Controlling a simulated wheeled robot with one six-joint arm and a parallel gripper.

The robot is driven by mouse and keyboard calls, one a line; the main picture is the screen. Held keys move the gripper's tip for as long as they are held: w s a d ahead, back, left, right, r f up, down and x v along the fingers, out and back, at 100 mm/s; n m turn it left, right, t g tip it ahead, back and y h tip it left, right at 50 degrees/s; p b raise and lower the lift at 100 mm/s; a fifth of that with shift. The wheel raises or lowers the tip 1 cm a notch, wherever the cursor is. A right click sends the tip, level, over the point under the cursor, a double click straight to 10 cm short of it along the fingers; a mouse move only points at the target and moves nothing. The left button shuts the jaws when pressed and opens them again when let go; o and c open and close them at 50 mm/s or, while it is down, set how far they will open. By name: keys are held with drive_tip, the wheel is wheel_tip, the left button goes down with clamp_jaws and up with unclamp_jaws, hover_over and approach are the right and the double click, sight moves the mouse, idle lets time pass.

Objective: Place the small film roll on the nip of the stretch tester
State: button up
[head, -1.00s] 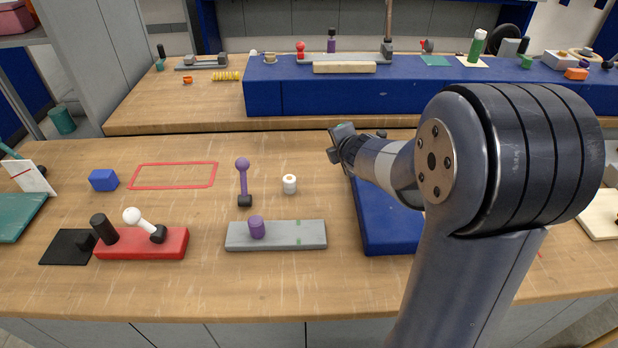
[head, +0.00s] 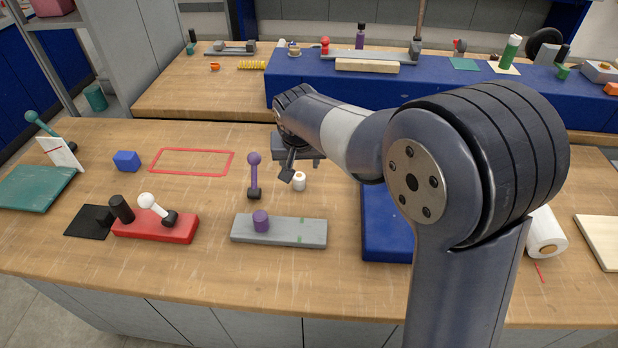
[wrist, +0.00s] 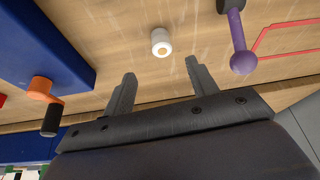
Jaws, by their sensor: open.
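The small film roll (head: 299,181), a short white cylinder, stands upright on the wooden bench. It also shows in the wrist view (wrist: 161,42), with a tan core in its end. My gripper (wrist: 161,70) is open and empty; the roll lies just beyond the gap between its fingertips, not between the fingers. In the head view my gripper (head: 300,168) hangs close by the roll. A grey slab (head: 285,232) with a purple post and green marks lies nearer the front edge. I cannot tell for sure which fixture is the stretch tester, or where its nip is.
A purple-knobbed lever (head: 254,172) stands close left of the roll. A blue block (head: 378,240) lies right, partly behind my arm; the wrist view shows an orange crank (wrist: 40,88) by it. A red base (head: 165,229) is left. A large white roll (head: 545,235) is right.

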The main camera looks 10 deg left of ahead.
sight(299, 176)
drive_tip(key=p+x, duration=0.1)
drive_tip(key=x, duration=0.9)
drive_tip(key=shift+w+a+f, duration=0.1)
drive_tip(key=shift+a+f, duration=0.1)
drive_tip(key=shift+f, duration=0.1)
drive_tip(key=shift+c, duration=0.5)
drive_tip(key=c, duration=1)
